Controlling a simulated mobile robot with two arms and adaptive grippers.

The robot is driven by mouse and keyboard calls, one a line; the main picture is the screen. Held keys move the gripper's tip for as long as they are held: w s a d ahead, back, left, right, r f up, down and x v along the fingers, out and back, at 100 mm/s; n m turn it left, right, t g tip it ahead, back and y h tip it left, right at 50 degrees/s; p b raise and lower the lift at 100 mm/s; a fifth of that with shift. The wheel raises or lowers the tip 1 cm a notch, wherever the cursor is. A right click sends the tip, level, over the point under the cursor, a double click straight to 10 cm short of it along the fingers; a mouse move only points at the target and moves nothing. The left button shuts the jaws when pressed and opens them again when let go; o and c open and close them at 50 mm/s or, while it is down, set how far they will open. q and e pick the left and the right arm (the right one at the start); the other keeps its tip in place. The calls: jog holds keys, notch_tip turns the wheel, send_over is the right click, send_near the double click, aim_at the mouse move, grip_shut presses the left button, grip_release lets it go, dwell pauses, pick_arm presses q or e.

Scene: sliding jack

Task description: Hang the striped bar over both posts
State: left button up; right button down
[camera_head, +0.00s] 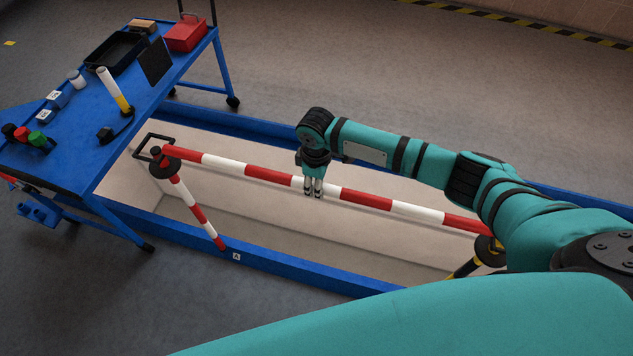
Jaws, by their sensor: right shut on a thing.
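The red-and-white striped bar (222,162) runs across the blue-edged pit, from upper left to lower right. My right gripper (313,190) points down and is shut on the bar near its middle. The bar's left end is at the black top of a red-and-white post (187,196); I cannot tell whether it is hooked over it. A black square loop (153,146) shows beside this post top. The bar's right end is close to a yellow-and-black post (466,268), partly hidden by my right arm. My left gripper is out of view.
A blue cart (135,82) stands at the left, its legs close to the pit. It carries a black tray (113,52), a red box (185,35) and small items. The pit's blue rim (290,268) borders the opening. Grey floor beyond the pit is clear.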

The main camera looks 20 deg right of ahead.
jog(key=shift+f+b, duration=0.6)
jog(key=shift+f, duration=0.55)
jog(key=shift+f, duration=0.15)
dwell(0.4)
notch_tip(320, 180, down, 4)
jog(key=b, duration=0.2)
jog(key=shift+f+b, duration=0.15)
jog(key=shift+b, duration=0.15)
dwell(0.5)
dwell(0.4)
